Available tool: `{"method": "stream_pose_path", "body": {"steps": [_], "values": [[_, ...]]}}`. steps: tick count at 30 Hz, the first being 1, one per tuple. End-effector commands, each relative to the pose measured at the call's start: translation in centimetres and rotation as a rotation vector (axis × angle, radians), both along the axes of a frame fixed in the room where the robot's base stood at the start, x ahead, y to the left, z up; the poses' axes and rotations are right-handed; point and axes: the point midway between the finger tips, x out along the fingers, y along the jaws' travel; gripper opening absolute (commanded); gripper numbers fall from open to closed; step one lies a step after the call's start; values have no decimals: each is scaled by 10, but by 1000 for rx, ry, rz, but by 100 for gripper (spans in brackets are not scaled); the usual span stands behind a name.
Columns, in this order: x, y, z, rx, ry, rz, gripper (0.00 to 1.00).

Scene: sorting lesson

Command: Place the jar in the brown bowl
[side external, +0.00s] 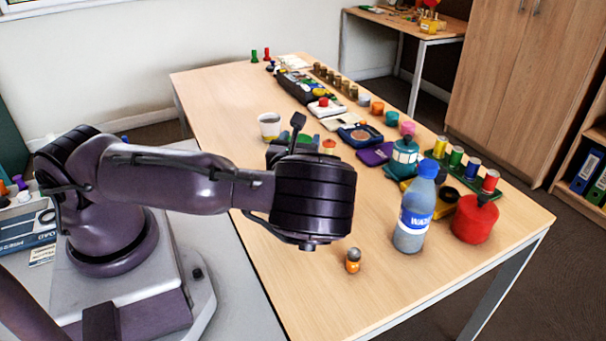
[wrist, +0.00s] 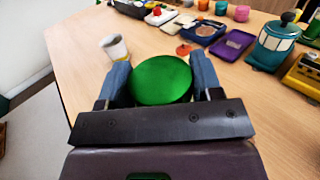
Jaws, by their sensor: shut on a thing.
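My gripper (wrist: 162,70) is shut on a round thing with a flat green top, which looks like the jar (wrist: 162,82), held between the two blue-grey fingers. In the side view my wrist hides most of it; a bit of green (side external: 303,138) shows behind the wrist. The jar's lower part is hidden, so I cannot tell its height above the table. A brown round shallow dish, probably the brown bowl (side external: 360,134), sits in a dark blue tray farther along the table. It also shows in the wrist view (wrist: 205,30), beyond the jar and to its right.
A white cup (wrist: 116,48) stands left of the jar. A small orange thing (side external: 329,145) and a purple tray (side external: 375,155) lie nearby. A teal pot (side external: 404,158), water bottle (side external: 414,215) and red pot (side external: 474,220) stand at right. The table's (side external: 330,310) near corner is mostly clear.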

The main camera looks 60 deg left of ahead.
Motion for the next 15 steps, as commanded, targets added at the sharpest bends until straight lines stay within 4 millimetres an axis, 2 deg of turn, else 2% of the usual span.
{"method": "stream_pose_path", "body": {"steps": [7,12,15], "values": [[0,1,-23,2,-1,-1,11],[1,1,-49,3,0,-2,11],[1,0,-53,2,-4,-1,11]]}}
